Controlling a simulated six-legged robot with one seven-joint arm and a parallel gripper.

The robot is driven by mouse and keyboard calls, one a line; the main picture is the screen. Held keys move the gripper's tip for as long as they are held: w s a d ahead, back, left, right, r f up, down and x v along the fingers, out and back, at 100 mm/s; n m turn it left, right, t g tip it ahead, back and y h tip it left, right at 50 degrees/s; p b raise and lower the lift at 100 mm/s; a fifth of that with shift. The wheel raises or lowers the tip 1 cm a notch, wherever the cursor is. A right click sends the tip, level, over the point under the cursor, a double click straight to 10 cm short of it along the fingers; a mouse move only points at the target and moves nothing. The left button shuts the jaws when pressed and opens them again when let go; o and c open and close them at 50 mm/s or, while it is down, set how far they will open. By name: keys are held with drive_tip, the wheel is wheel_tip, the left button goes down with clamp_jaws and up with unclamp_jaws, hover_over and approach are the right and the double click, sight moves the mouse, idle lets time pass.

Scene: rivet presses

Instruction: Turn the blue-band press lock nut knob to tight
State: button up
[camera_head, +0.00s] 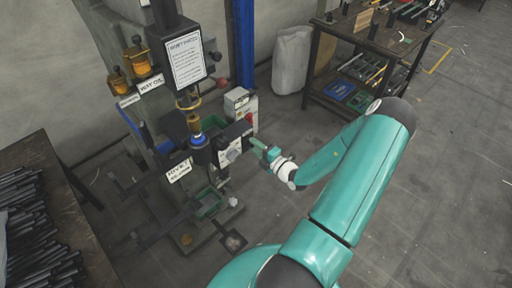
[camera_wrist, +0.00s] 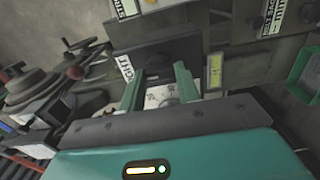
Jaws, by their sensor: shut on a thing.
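The press (camera_head: 222,158) stands left of centre in the head view, with a blue band (camera_head: 198,140) around its ram. My gripper (camera_head: 256,145) is at the right side of its dark front box. In the wrist view the two green fingers of my gripper (camera_wrist: 159,72) stand apart over a white marked plate (camera_wrist: 157,90) on the dark box (camera_wrist: 155,55). They are shut on the lock nut knob, which is mostly hidden between them and behind the gripper body. A label ending in "GHT" (camera_wrist: 125,68) shows left of the fingers. The knob's angle cannot be told.
A bench with dark rods (camera_head: 45,225) stands at the left. A tool cart (camera_head: 365,60) and a pale sack (camera_head: 291,60) are at the back right. The floor at right is mostly clear.

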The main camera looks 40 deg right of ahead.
idle(0.3)
drive_tip(key=o, duration=1)
drive_tip(key=s, duration=1.3)
drive_tip(key=shift+s+d, duration=0.2)
drive_tip(key=shift+s, duration=0.2)
